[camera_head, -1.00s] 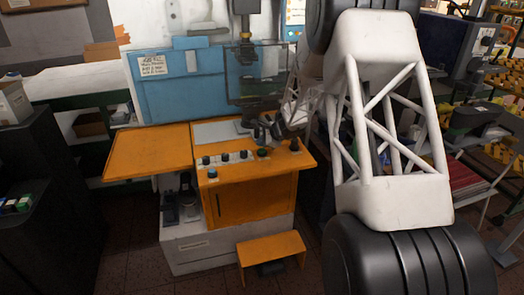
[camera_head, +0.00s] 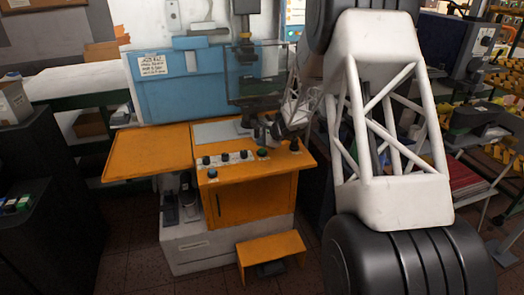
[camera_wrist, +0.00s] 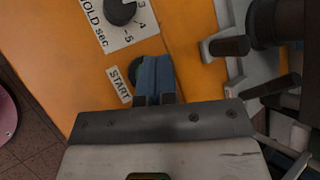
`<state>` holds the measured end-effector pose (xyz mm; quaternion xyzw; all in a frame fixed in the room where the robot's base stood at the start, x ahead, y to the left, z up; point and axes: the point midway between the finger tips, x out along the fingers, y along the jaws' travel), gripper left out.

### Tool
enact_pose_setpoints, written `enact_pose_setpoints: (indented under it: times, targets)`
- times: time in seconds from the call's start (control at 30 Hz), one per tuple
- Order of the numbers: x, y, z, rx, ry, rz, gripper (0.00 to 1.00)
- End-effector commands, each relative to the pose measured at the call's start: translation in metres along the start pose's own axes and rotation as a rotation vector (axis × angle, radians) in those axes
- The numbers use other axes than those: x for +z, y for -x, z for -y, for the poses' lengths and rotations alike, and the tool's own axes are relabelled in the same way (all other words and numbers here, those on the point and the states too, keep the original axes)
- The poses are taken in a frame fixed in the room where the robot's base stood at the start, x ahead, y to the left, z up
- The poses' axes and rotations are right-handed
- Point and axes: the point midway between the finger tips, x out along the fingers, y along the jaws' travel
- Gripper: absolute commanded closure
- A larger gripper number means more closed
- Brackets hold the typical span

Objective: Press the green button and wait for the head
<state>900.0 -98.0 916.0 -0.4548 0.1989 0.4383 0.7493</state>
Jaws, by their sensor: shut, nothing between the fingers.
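The orange machine (camera_head: 255,190) has a row of dark knobs on its sloped front. A green button (camera_head: 262,152) sits at the right of that row. In the wrist view, a dark round button (camera_wrist: 136,72) beside the START label is partly hidden behind my fingertips. My gripper (camera_wrist: 155,75) is shut and empty, its blue tips right over that button's edge; I cannot tell whether they touch it. In the head view my gripper (camera_head: 268,133) is small and dark, just above the green button. The machine's head (camera_head: 245,50) stands upright behind the panel.
A HOLD sec dial (camera_wrist: 120,10) lies near the START label. A black knob (camera_head: 294,145) stands right of the green button. Dark handles (camera_wrist: 230,46) project at the right of the wrist view. An orange side shelf (camera_head: 147,152) is bare.

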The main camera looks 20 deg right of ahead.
Motion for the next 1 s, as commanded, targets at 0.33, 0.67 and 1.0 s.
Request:
enact_pose_setpoints:
  times: [0.33, 0.67, 1.0]
  targets:
    - [0.0, 0.0, 0.0, 0.0, 0.0, 0.0, 1.0]
    - [-0.0008, -0.0011, -0.0009, 0.0, 0.0, 0.0, 1.0]
    - [-0.0042, -0.0061, -0.0046, 0.0, 0.0, 0.0, 1.0]
